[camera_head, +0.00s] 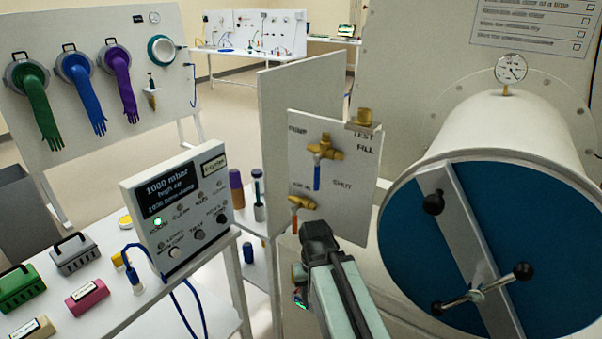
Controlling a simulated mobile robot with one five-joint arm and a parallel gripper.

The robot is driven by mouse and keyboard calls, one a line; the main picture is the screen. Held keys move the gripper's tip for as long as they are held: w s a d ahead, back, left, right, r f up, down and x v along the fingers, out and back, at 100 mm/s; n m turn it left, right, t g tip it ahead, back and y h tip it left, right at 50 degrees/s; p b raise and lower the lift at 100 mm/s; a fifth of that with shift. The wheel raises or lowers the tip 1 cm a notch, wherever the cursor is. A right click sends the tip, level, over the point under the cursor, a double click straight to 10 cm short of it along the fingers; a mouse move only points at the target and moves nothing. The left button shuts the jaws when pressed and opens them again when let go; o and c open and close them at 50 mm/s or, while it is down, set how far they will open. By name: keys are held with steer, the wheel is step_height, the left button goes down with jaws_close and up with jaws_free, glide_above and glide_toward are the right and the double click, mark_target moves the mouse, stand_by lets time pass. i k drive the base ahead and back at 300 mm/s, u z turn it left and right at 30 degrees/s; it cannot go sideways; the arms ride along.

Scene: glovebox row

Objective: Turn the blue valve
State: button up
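The blue valve is a brass fitting with a blue lever (316,176) on an upright pale panel (345,150) in the middle of the view. Its lever hangs straight down below the brass body. A second brass valve with an orange lever (295,218) sits lower on the same panel, at its left edge. My gripper (314,240) is at the end of my arm, which reaches up from the bottom. It appears below the blue lever and close to the orange one, with a gap to the blue lever in the picture. Its fingers cannot be made out.
A large drum with a blue door (400,250) and a crossbar handle (478,292) stands close at the right. A control box (180,205) and several small cases sit on the white bench at the left. A thin upright board (295,95) stands behind the valve panel.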

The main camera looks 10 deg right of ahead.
mark_target(317, 157)
steer(key=z, duration=0.15)
steer(key=i, duration=0.15)
steer(key=u, duration=1.95)
steer(key=k, duration=0.75)
steer(key=u, duration=0.9)
steer(key=i, duration=1.05)
steer(key=z, duration=0.05)
